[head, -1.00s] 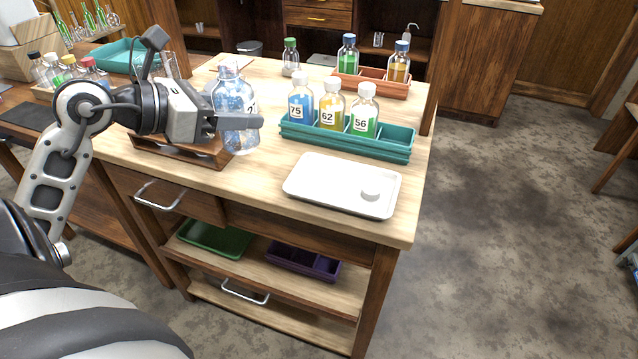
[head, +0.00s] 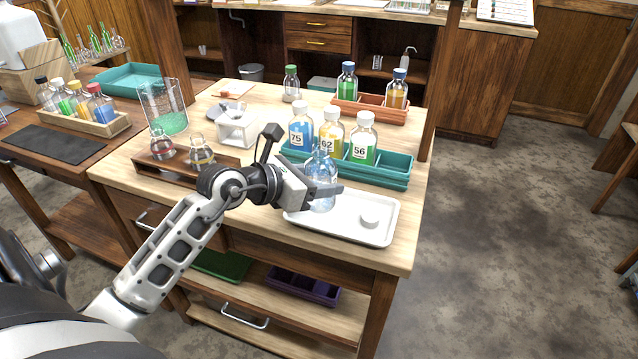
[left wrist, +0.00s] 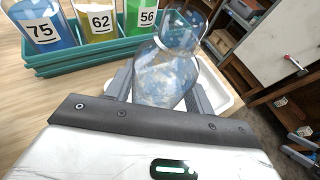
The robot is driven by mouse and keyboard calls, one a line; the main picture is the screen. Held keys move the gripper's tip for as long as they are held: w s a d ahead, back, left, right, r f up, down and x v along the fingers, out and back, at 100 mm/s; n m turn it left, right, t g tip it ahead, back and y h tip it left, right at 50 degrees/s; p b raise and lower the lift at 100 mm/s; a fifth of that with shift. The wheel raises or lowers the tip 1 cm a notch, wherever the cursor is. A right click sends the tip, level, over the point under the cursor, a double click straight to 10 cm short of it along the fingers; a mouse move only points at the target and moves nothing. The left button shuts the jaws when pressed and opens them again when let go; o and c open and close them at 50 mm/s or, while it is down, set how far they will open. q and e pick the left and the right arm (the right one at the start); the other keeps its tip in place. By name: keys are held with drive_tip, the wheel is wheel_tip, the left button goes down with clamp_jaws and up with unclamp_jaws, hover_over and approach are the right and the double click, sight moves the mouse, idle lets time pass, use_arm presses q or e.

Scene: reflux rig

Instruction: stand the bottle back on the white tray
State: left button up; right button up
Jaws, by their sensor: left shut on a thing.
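The clear, bluish glass bottle (head: 320,185) is upright between the fingers of my left gripper (head: 318,190), which is shut on it. It is over the left part of the white tray (head: 370,236); I cannot tell whether its base touches the tray. In the left wrist view the bottle (left wrist: 165,72) stands between both fingers, with the tray (left wrist: 222,92) behind it. A small round white cap (head: 370,217) lies on the right part of the tray. My right gripper is not in view.
A teal rack (head: 385,177) with bottles labelled 75, 62 and 56 stands just behind the tray. A terracotta rack (head: 372,109) stands farther back. A wooden stand with flasks (head: 150,166), a white stand (head: 237,130) and a beaker (head: 165,105) are at left. The table's front edge is close to the tray.

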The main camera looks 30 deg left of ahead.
use_arm(q)
drive_tip(key=shift+f, duration=0.6)
drive_tip(key=o, duration=1.1)
drive_tip(key=shift+f, duration=0.15)
drive_tip(key=shift+c, duration=0.2)
